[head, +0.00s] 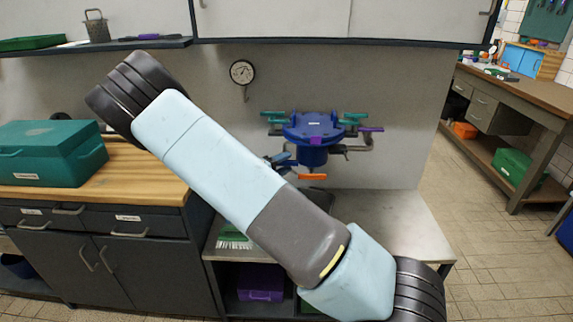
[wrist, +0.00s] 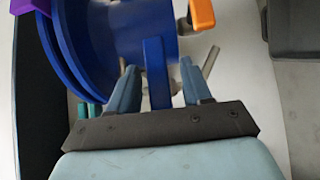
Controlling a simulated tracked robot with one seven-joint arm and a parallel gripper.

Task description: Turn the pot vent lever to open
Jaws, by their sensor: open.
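The blue pot (head: 312,152) with a wide flanged lid hangs against the back wall above a grey bench. An orange lever (head: 312,177) sticks out low on it and also shows at the top of the wrist view (wrist: 201,13). A purple handle (head: 371,129) is at its right. Which part is the vent lever is not clear. My gripper (head: 279,160) is at the pot's left side, partly hidden by my arm. In the wrist view my gripper (wrist: 158,68) is open, with a blue upright bar (wrist: 155,85) of the pot between its fingers. Contact cannot be told.
Teal clamps (head: 272,113) ring the lid. A gauge (head: 242,72) is on the wall at the left. A teal toolbox (head: 50,153) stands on the wooden counter. The grey bench top (head: 385,215) is clear at the right.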

